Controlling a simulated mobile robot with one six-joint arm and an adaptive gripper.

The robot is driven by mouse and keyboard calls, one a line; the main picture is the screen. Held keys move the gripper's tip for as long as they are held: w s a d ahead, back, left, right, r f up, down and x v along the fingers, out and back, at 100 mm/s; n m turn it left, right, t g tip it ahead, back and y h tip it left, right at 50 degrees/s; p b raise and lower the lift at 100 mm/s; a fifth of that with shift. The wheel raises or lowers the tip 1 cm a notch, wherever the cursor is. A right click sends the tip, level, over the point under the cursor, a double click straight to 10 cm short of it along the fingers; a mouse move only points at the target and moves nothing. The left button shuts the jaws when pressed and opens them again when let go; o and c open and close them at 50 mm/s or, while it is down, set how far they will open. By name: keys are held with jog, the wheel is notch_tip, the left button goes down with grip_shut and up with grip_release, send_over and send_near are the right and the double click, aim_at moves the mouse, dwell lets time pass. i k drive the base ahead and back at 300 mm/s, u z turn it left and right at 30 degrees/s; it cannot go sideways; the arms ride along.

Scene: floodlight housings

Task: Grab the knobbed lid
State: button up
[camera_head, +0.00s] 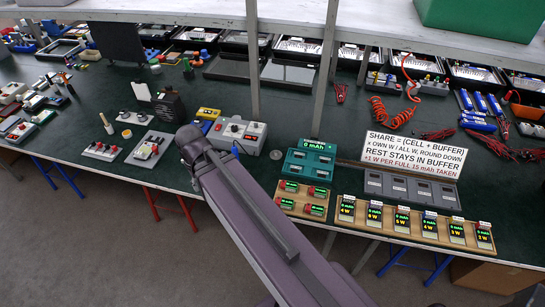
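I cannot pick out a knobbed lid for certain in the head view. Grey plates carrying small knobs or parts lie on the left half of the green bench: one plate (102,151) at the front edge, a second plate (150,150) right of it, and a third (133,118) behind them. A small round grey disc (276,154) lies right of a grey box with knobs (238,135). My purple arm link rises from the bottom right to a joint above the bench. My gripper is not visible, so its state and anything in it do not show.
Floodlight housings (300,47) line the back under a shelf (180,12). Thin posts (319,80) stand on the bench. A teal box (307,163), a display board (415,152) and a wooden rack (415,222) occupy the front right. Red coiled cable (392,115) lies behind. Bare bench (80,125) shows at left.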

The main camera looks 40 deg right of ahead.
aim_at(275, 154)
jog(key=u, duration=0.15)
jog(key=k, duration=1.25)
jog(key=z, duration=1.15)
jog(key=i, duration=1)
jog(key=z, duration=0.05)
